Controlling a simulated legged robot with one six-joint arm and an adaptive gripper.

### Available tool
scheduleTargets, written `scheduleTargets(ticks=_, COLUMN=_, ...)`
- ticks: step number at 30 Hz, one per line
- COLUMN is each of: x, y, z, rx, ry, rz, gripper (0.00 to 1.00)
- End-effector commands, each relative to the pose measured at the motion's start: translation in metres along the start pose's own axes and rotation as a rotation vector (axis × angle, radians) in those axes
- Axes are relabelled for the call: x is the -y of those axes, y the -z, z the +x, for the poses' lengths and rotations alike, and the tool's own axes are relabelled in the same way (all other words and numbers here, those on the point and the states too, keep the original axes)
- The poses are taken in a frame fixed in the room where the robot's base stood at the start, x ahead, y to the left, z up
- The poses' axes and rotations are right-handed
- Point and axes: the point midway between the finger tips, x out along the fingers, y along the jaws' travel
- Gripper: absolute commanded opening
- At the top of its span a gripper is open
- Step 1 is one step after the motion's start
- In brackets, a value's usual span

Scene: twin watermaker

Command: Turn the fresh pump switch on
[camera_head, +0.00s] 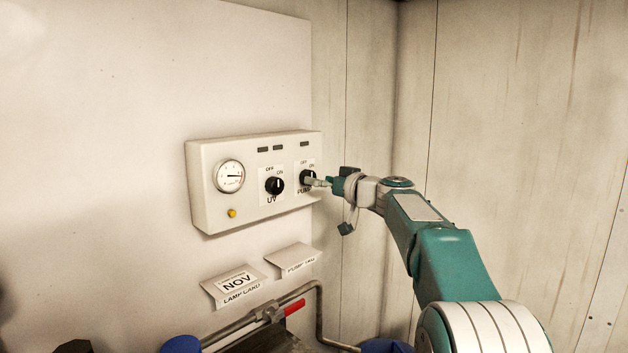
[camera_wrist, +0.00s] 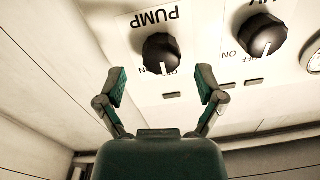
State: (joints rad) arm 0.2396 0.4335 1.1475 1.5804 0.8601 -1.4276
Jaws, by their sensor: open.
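The pump switch is a black rotary knob (camera_head: 306,177) at the right end of a white control box, marked PUMP with OFF and ON labels. In the wrist view, which is upside down, the pump knob (camera_wrist: 162,53) shows whole, its white mark pointing down toward the OFF/ON labels. I cannot tell which label it points at. In the wrist view my gripper (camera_wrist: 162,78) is open and empty, one finger on each side of the knob's line, with no clear contact.
The UV knob (camera_head: 274,186) is beside the pump knob on the control box (camera_head: 210,195), with a gauge (camera_head: 229,176) and yellow button (camera_head: 232,213). Below are two card holders (camera_head: 234,286), pipes and a red-handled valve (camera_head: 294,307). Bare walls are at right.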

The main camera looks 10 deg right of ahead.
Motion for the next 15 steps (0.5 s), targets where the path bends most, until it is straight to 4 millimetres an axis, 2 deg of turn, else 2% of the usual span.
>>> scheduleTargets(ticks=1, x=0.000, y=-0.001, z=0.007, rx=0.001, ry=0.002, rz=-0.001, gripper=0.87)
scheduleTargets(ticks=6, x=0.000, y=0.000, z=0.019, rx=0.000, ry=0.000, rz=0.000, gripper=0.87)
scheduleTargets(ticks=14, x=0.000, y=0.000, z=0.020, rx=0.000, ry=-0.001, rz=0.000, gripper=0.87)
scheduleTargets(ticks=15, x=0.000, y=0.000, z=0.020, rx=0.000, ry=-0.001, rz=0.000, gripper=0.78)
